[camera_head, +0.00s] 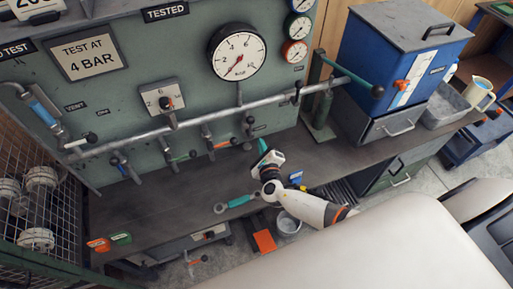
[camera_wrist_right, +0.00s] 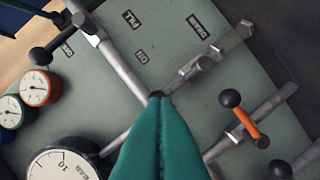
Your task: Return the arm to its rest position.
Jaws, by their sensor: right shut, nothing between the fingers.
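My right gripper (camera_head: 262,147) is above the bench in front of the green test panel (camera_head: 205,80), with my white arm reaching in from the lower right. Its teal fingers are shut and empty. In the right wrist view the closed fingertips (camera_wrist_right: 156,98) point at the panel, over the grey pipe (camera_wrist_right: 122,72). I cannot tell whether they touch it. A large white dial gauge (camera_head: 238,52) sits on the panel above the gripper, and it also shows in the right wrist view (camera_wrist_right: 62,162). My left gripper is not in view.
A horizontal pipe (camera_head: 200,118) with several small valve levers crosses the panel close to the gripper. A teal-handled tool (camera_head: 240,201) lies on the dark bench (camera_head: 165,200). A blue box (camera_head: 395,60) stands at right, a wire cage (camera_head: 40,215) at left. The bench's left part is mostly clear.

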